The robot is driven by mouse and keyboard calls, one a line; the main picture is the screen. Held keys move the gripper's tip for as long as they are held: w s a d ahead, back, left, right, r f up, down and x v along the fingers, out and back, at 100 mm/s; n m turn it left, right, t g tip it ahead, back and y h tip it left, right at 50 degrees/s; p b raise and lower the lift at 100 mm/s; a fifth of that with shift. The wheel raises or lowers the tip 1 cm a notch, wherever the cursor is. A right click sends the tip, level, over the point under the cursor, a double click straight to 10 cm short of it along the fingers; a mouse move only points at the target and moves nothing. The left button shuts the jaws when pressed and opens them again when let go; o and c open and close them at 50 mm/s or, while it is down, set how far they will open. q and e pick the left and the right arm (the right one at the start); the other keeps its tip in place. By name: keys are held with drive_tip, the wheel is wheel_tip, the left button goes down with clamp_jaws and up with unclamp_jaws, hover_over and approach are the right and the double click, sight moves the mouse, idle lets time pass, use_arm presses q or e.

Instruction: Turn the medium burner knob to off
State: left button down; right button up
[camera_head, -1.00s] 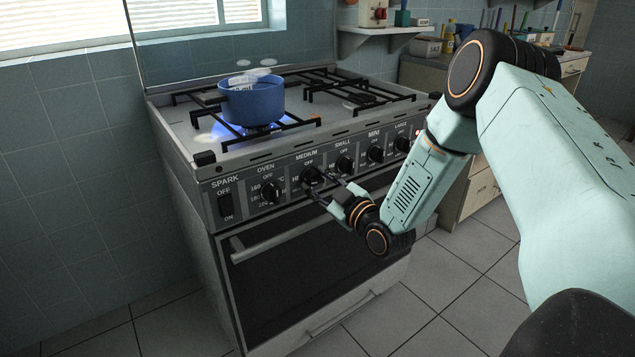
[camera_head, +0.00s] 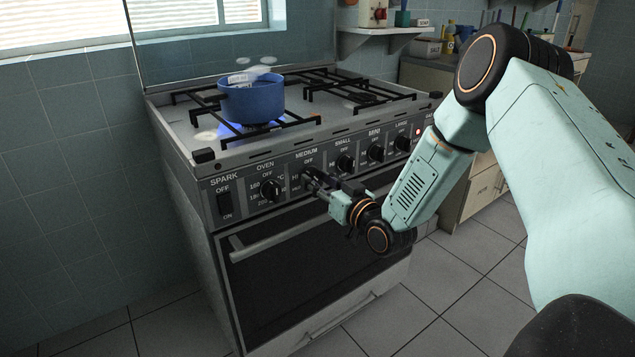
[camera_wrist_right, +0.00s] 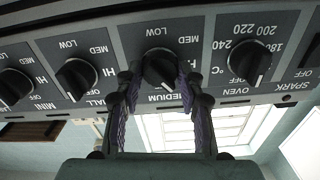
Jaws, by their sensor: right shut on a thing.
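The medium burner knob (camera_wrist_right: 160,66) is black and round, on the stove's dark front panel under the word MEDIUM. In the wrist view, which is upside down, my right gripper (camera_wrist_right: 161,78) has one finger on each side of this knob, shut on it. In the head view my right gripper (camera_head: 311,178) reaches the panel from the right and covers most of the knob. A blue flame (camera_head: 232,130) burns under a blue pot (camera_head: 254,103) on the front left burner. My left gripper is out of view.
The oven knob (camera_head: 270,190) is left of the medium knob, and the small burner knob (camera_head: 345,162) is right of it. The oven door handle (camera_head: 290,241) runs below the panel. The floor (camera_head: 425,300) in front is clear.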

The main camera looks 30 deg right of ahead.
drive_tip(key=shift+m, duration=0.4)
drive_tip(key=m+b, duration=0.1)
drive_tip(key=m, duration=0.2)
drive_tip(key=shift+f, duration=0.1)
drive_tip(key=shift+m, duration=1.3)
drive_tip(key=shift+b, duration=0.3)
drive_tip(key=shift+m, duration=0.6)
drive_tip(key=o, duration=0.9)
drive_tip(key=shift+c, duration=0.2)
